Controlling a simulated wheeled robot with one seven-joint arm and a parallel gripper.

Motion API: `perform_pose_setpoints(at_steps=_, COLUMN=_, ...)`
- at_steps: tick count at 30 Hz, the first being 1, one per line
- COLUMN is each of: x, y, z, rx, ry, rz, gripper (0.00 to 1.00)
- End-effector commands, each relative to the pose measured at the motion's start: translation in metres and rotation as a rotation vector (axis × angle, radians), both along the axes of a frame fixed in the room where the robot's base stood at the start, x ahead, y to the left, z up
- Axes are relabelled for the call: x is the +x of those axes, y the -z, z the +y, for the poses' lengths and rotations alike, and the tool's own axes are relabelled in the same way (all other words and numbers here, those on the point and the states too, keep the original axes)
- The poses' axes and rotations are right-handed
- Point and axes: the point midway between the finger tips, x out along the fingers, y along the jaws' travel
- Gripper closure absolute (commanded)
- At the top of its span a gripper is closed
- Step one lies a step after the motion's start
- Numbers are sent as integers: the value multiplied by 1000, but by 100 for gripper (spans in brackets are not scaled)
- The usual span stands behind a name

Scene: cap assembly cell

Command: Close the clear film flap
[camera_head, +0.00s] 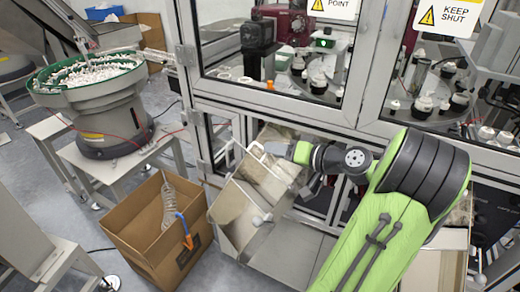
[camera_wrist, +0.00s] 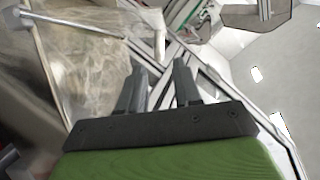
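The clear film flap (camera_wrist: 95,68) is a see-through, wrinkled sheet filling the left of the wrist view. A pale bar runs along its top and ends in a short white post (camera_wrist: 159,42). In the head view, the film (camera_head: 268,172) shows at the mouth of a metal chute box below the machine windows, partly hidden by my arm. My gripper (camera_wrist: 160,67) has its two dark fingers apart with nothing seen held between them. Its tips point towards the white post, at the film's right edge. Whether they touch anything is unclear.
A cardboard box (camera_head: 155,235) with a hose in it stands on the floor left of the metal chute (camera_head: 237,215). The machine frame (camera_head: 275,112) and its windows rise behind my arm. A bowl feeder (camera_head: 95,100) stands at the left.

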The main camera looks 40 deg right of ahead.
Motion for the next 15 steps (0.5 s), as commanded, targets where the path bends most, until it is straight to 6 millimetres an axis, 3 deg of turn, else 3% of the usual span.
perform_pose_setpoints(at_steps=6, x=44, y=14, z=8, rx=0, ry=-4, rz=1, gripper=67)
perform_pose_setpoints(at_steps=15, x=56, y=17, z=9, rx=-1, ry=1, rz=0, gripper=67)
